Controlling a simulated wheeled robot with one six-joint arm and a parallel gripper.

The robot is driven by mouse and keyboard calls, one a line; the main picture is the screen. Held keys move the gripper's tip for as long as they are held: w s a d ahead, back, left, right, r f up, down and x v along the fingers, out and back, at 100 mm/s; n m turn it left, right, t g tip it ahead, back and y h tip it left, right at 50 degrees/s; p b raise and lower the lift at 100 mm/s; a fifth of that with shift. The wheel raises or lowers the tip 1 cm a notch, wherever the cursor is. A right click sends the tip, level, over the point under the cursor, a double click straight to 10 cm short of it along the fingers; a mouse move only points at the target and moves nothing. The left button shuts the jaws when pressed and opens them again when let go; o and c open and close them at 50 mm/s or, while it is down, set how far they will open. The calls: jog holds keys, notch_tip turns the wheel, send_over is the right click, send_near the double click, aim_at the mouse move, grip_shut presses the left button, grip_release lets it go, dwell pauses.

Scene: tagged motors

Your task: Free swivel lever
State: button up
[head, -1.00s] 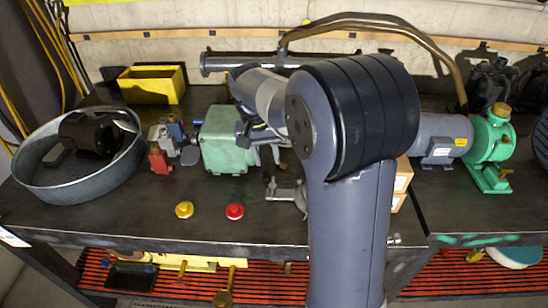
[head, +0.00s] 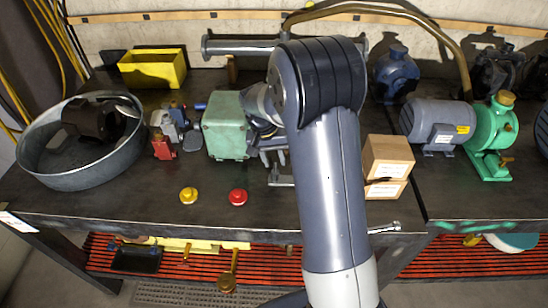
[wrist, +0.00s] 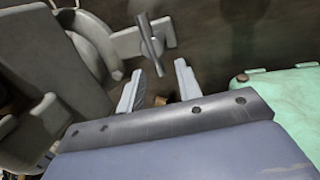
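In the wrist view a grey vise-like metal body (wrist: 80,70) fills the left side. A short grey lever rod (wrist: 150,47) crosses a flat lug on it, just beyond my fingertips. My gripper (wrist: 158,69) is open, with its two pale fingers apart and the rod's lower end close in front of the gap. I see no clear contact. In the head view, my gripper (head: 270,155) is partly hidden by my arm, beside the green box (head: 226,138). A grey metal piece (head: 281,181) shows below it; the rest of that body is hidden.
The green box's corner (wrist: 285,95) is close at the gripper's right in the wrist view. Yellow (head: 188,196) and red (head: 238,197) buttons sit toward the front edge. Cardboard boxes (head: 386,160) and a grey motor (head: 437,122) stand right of my arm.

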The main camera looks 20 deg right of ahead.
jog(key=shift+f, duration=0.2)
grip_shut()
dwell(0.3)
